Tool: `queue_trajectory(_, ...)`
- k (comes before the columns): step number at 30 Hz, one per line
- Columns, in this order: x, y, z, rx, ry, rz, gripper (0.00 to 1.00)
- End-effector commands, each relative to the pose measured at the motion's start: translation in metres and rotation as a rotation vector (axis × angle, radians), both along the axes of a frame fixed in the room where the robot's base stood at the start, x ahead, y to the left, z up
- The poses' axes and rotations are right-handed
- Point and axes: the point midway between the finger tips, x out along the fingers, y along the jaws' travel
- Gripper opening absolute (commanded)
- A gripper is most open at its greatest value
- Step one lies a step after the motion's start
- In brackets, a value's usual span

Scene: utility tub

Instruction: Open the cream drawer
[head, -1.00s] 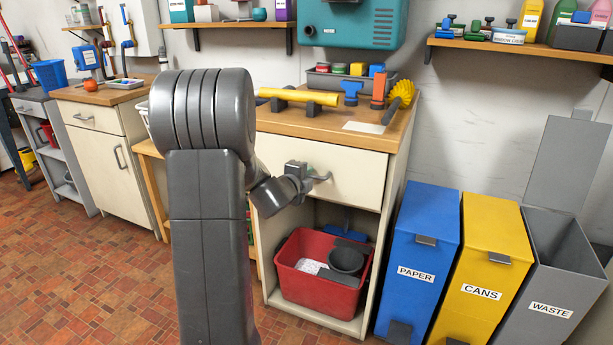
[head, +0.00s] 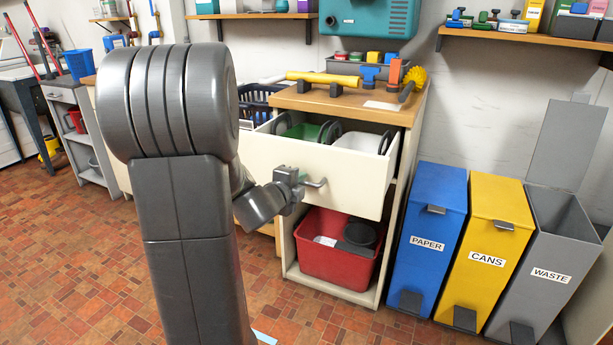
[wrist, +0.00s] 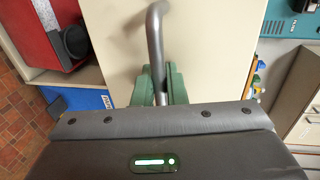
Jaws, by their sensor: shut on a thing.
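The cream drawer (head: 345,180) is pulled out of the wood-topped cabinet. Its front stands clear of the cabinet body, and a green container (head: 305,131) and a white container (head: 358,143) show inside. My gripper (head: 292,178) is at the drawer front, shut on the grey bar handle (head: 318,184). In the wrist view the green fingers (wrist: 158,88) close around the handle's bar (wrist: 155,40), with the cream front behind. My arm hides part of the left side in the head view.
A red tub (head: 335,262) sits in the open shelf below the drawer. Blue (head: 425,250), yellow (head: 482,255) and grey (head: 540,270) bins stand close at the right.

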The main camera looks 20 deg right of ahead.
Motion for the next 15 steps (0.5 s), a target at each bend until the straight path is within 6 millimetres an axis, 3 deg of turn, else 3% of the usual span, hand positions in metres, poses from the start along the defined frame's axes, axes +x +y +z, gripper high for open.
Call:
queue_trajectory(6, -0.037, 0.045, 0.0, 0.001, -0.001, 0.005, 0.0)
queue_trajectory(15, -0.074, 0.088, 0.0, 0.001, 0.0, 0.004, 0.0)
